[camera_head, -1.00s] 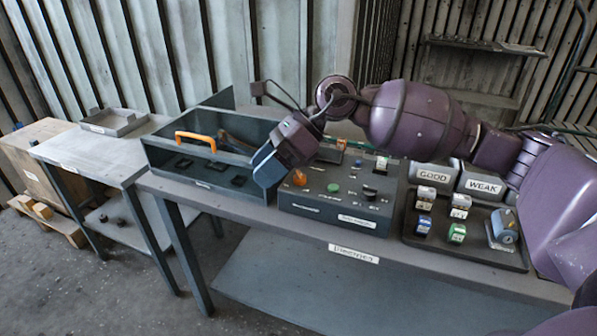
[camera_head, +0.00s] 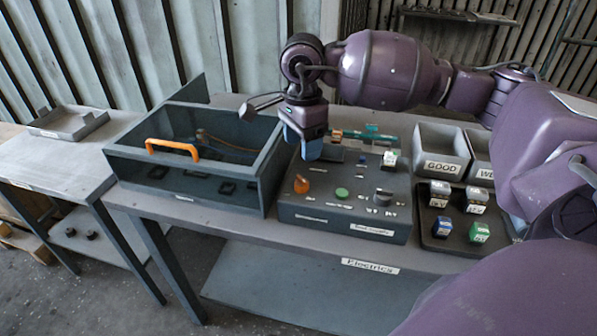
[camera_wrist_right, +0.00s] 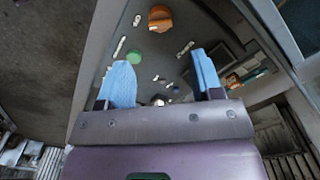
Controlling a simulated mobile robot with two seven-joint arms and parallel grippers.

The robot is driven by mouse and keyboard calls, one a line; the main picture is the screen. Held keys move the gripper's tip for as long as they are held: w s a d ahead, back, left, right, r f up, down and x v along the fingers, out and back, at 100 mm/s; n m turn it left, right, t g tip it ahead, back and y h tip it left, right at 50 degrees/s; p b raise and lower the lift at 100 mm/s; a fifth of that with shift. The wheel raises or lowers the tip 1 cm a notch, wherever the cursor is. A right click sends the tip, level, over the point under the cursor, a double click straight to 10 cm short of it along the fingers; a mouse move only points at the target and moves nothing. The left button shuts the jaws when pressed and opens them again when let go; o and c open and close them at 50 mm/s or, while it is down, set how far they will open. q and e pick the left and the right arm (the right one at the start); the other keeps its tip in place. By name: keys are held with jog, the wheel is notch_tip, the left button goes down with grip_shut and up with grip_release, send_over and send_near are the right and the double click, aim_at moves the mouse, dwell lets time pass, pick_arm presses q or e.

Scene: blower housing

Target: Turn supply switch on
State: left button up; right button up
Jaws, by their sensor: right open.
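The grey control box (camera_head: 328,222) stands on the bench, with an orange knob (camera_head: 301,184), a green button (camera_head: 342,193) and a dark rotary knob (camera_head: 383,194) on its sloped top. The small labels are too blurred to read, so I cannot tell which control is the supply switch. My right gripper (camera_head: 307,150) is above the box, behind the orange knob, with its blue fingers pointing down. In the right wrist view its fingers (camera_wrist_right: 161,80) are apart and empty. The orange knob (camera_wrist_right: 160,18) and green button (camera_wrist_right: 134,56) lie beyond the fingertips. My left gripper is not in view.
A dark open-topped case (camera_head: 240,195) with an orange handle (camera_head: 172,148) stands left of the control box. Right of it are a tray (camera_head: 436,240) of small blocks and a GOOD bin (camera_head: 439,150). A metal side table (camera_head: 60,165) stands at the left.

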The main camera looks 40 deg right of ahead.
aim_at(301, 178)
notch_tip(301, 178, down, 9)
jog(key=shift+r, duration=0.15)
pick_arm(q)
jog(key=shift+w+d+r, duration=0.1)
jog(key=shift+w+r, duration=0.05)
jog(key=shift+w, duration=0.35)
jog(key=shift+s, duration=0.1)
pick_arm(e)
jog(key=shift+c, duration=0.5)
jog(key=c, duration=0.8)
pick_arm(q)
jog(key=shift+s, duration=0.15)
